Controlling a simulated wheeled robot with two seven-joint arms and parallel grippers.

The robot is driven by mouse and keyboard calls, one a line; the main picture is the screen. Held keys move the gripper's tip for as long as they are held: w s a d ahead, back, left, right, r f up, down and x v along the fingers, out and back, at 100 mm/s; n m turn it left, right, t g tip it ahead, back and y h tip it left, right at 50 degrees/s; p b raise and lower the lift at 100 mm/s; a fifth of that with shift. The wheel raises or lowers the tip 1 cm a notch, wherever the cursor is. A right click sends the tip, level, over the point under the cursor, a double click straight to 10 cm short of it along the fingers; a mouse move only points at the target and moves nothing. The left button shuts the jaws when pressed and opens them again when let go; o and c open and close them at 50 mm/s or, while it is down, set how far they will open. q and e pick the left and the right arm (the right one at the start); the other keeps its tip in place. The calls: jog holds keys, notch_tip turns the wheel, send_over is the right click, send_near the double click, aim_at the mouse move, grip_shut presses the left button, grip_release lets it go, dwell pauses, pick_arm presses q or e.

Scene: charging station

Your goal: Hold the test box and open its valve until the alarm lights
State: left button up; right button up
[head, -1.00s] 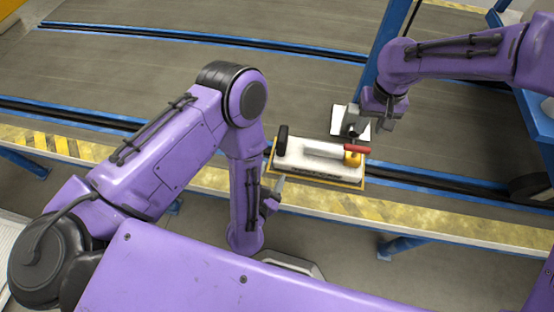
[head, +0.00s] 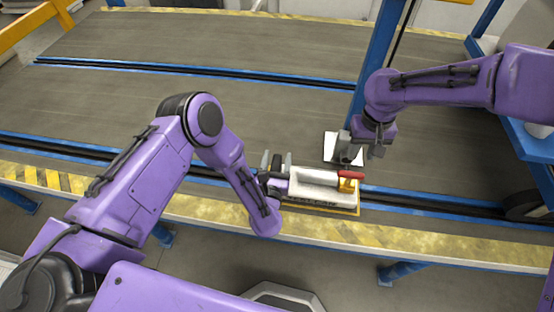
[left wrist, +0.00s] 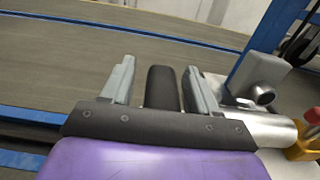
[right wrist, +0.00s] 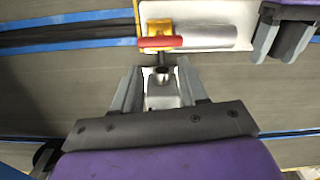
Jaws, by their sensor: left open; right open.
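The test box (head: 318,196) is white with a grey cylinder on top and lies on a yellow-edged base. Its black upright handle (left wrist: 162,88) is at the left end; the yellow valve (head: 347,184) with red lever (head: 351,174) is at the right end. My left gripper (head: 277,163) is open, with one finger on each side of the handle, gaps visible in the left wrist view (left wrist: 161,85). My right gripper (head: 362,149) is open behind the valve. In the right wrist view (right wrist: 160,88), the red lever lies just beyond its fingertips. No lit alarm is discernible.
A blue post (head: 378,60) rises behind. The yellow-striped edge (head: 400,236) runs in front. The grey deck at left is clear.

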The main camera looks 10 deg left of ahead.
pick_arm(q)
grip_shut()
pick_arm(e)
jog(key=shift+o, duration=0.2)
jog(key=m+y, duration=0.4)
jog(key=m, duration=1.3)
send_near(352, 173)
notch_tip(352, 173, up, 3)
jog(key=d, duration=0.2)
jog(key=a+f+m, duration=0.1)
jog(key=f, duration=0.2)
jog(key=a+f, duration=0.2)
jog(key=f, duration=0.2)
jog(key=a+f+m, duration=0.1)
jog(key=a+f, duration=0.1)
jog(key=f, duration=0.2)
jog(key=shift+m+y, duration=0.3)
